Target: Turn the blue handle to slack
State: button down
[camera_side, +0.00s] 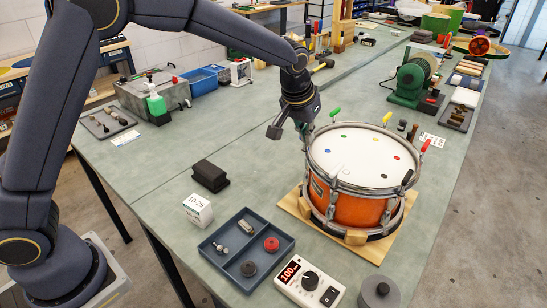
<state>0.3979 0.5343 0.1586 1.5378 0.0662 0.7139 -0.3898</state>
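An orange drum (345,207) with a white head (360,160) and metal hoops stands on a wooden board (372,250).
A blue-grey tray (222,269) with small parts, a white meter reading 100 (310,281) and a grey cylinder (380,292) lie in front. A black block (210,176) and a white box (198,210) lie left. A green grinder (413,80) stands behind.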

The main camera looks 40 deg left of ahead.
jog(key=s+a+m+g+h, duration=0.1)
jog(key=a+m+h, duration=0.3)
jog(key=m, duration=0.7)
jog(key=s+a, duration=0.1)
jog(key=a, duration=0.1)
jog(key=shift+a+m+g, duration=0.35)
jog(key=shift+m+g, duration=0.05)
jog(key=c, duration=1.9)
grip_release()
jog(key=shift+s+a+r, duration=0.1)
jog(key=shift+s+r, duration=0.05)
jog(key=shift+r, duration=0.2)
jog(key=o, duration=0.4)
jog(key=r, duration=0.2)
jog(key=shift+s+a+r+g, duration=0.2)
jog(key=shift+r+g, duration=0.15)
jog(key=shift+g, duration=0.05)
jog(key=o, duration=0.3)
notch_tip(320, 180, up, 10)
jog(key=w+m, duration=0.1)
jog(key=w, duration=0.1)
jog(key=shift+w+a+m, duration=0.25)
jog(key=shift+a+m, duration=0.05)
jog(key=shift+m, duration=0.1)
jog(key=x, duration=1.1)
jog(key=d+x, duration=0.1)
jog(key=x, duration=0.4)
jog(key=shift+w+d+f, duration=0.1)
jog(key=shift+w+f, duration=0.1)
jog(key=shift+w, duration=0.1)
